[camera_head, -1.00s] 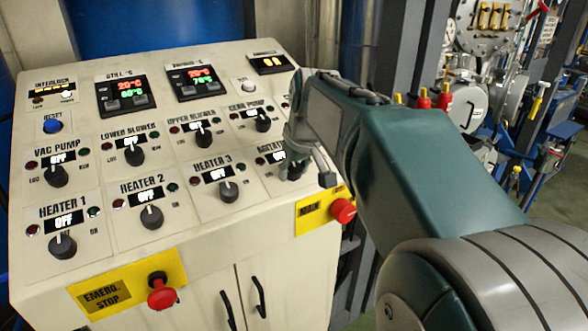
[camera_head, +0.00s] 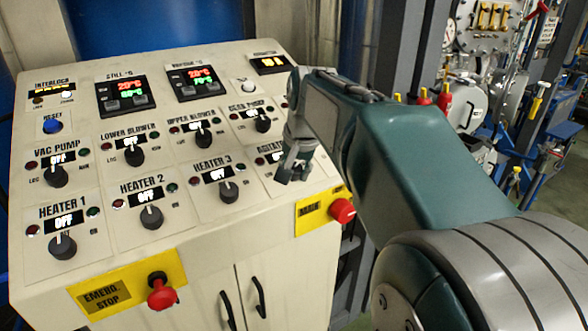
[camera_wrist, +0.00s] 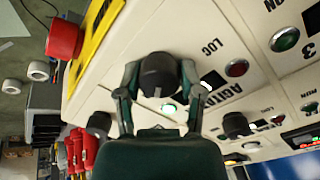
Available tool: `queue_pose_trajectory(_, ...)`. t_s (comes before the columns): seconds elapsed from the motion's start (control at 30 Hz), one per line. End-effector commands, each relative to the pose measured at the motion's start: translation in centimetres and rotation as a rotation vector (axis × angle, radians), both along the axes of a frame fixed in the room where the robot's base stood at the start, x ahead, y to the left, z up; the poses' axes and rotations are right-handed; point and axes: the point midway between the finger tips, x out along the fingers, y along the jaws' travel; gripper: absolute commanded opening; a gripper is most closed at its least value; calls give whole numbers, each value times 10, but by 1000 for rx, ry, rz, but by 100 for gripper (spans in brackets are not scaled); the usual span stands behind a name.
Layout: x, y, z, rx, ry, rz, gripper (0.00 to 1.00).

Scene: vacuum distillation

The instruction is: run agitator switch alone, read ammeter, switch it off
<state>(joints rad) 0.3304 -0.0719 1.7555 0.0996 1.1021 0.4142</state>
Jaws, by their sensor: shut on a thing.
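The agitator switch, a black knob (camera_wrist: 158,75), sits at the right end of the panel's lower rows. My gripper (camera_wrist: 155,82) has a finger on each side of this knob and is shut on it. In the head view, my gripper (camera_head: 293,172) covers the knob and part of the agitator display (camera_head: 270,158), so its full text is hidden. In the wrist view, a bright pale-green spot (camera_wrist: 168,108) shows beside the knob. A small display with yellow digits (camera_head: 269,63) is at the panel's top right; whether it is the ammeter, and its value, I cannot tell.
A red main button (camera_head: 342,210) on a yellow plate is just below and right of my gripper. A red emergency stop (camera_head: 161,292) is at the front. The neighbouring heater 3 knob (camera_head: 228,191) reads OFF, as do other switches.

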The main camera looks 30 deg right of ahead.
Motion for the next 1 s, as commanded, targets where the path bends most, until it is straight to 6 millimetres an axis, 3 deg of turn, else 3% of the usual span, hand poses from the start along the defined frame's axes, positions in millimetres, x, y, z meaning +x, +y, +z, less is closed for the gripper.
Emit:
queue_pose_trajectory(0.67, 0, 1, -3, 28, 9, -61, 2)
queue_pose_trajectory(0.7, 0, 1, -3, 28, 9, -61, 59)
queue_pose_trajectory(0.77, 0, 0, -3, 29, 9, -61, 85)
queue_pose_trajectory(1.0, 0, 0, -1, 26, 4, -61, 85)
